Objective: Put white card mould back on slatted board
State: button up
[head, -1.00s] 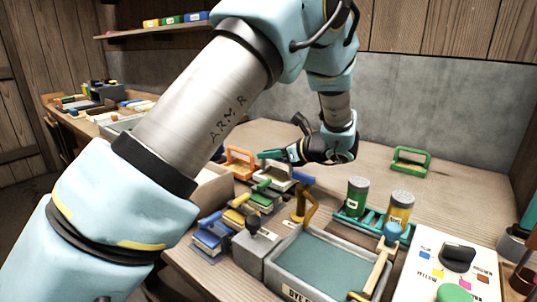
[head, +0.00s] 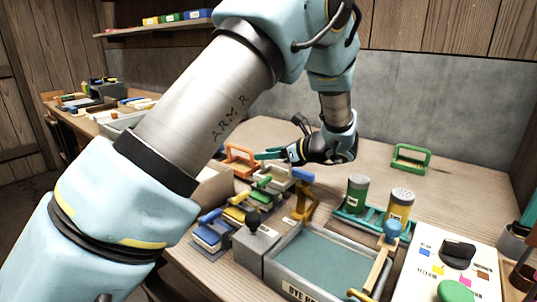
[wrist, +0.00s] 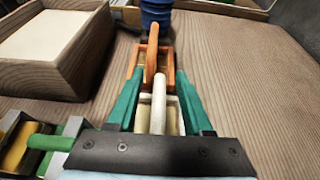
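The white card mould (head: 276,173) stands in the row of moulds on the bench, and its pale handle (wrist: 158,108) shows in the wrist view. My gripper (head: 262,155) is over the far end of the row. In the wrist view its two teal fingers (wrist: 157,100) are spread, one on each side of the white handle, with gaps between. Most of the mould's body is hidden behind my gripper's palm. A teal slatted rack (head: 378,227) holds two canisters; I cannot tell whether it is the slatted board.
An orange-handled mould (wrist: 152,62) stands just beyond my fingertips. Blue (head: 212,230), yellow and green moulds stand nearer in the row. A pale-filled wooden box (wrist: 50,62) is at left. A dye tray (head: 325,258) lies in front. The bench's back right has clear room around a green frame (head: 411,159).

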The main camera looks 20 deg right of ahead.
jog(key=b+v, duration=0.1)
jog(key=v, duration=1)
